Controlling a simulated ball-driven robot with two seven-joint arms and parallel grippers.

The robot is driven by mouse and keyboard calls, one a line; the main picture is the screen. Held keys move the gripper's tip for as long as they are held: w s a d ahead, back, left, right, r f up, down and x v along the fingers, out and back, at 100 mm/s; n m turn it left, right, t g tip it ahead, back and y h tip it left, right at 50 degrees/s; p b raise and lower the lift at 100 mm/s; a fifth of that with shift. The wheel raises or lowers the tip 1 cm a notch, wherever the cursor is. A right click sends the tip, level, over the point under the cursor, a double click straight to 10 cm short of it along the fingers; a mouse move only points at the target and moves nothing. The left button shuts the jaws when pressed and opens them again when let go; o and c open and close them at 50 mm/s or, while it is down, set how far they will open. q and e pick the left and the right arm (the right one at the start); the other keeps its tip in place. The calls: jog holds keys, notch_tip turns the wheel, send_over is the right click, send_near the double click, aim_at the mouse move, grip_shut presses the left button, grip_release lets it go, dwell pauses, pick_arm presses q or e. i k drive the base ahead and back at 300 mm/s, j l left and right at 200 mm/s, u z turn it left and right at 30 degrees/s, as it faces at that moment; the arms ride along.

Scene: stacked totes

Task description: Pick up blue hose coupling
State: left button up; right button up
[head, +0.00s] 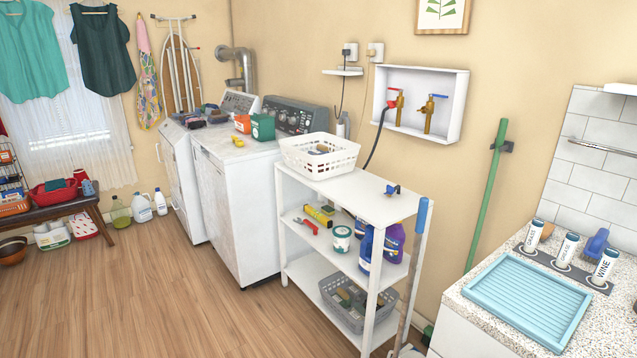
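A small blue and dark piece, which looks like the blue hose coupling (393,190), lies on the top board of the white shelf unit (352,195), near its right end. It is small in the picture and its fine shape is hard to make out. It lies apart from the white basket (318,157) at the left of the same board. Neither of my grippers is in view.
The lower boards hold a red-handled tool (306,225), a tin (342,239), blue bottles (380,245) and a grey basket (346,304). A blue-topped pole (420,225) leans at the unit's right front. Wooden floor (165,290) is clear at left.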

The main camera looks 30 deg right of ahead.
aim_at(390, 190)
jog(key=i+j+z, duration=0.1)
jog(key=i+z, duration=0.15)
jog(key=i, duration=0.3)
jog(key=i+j+z, duration=0.25)
jog(key=i, duration=0.35)
jog(key=i+z, duration=0.25)
jog(key=z, duration=0.2)
jog(key=i+j+z, duration=0.15)
jog(key=z, duration=0.3)
jog(key=i+j+z, duration=0.25)
jog(key=z, duration=0.2)
jog(key=i+j+z, duration=0.15)
jog(key=z, duration=0.25)
jog(key=i+j+z, duration=0.1)
jog(key=j+z, duration=0.35)
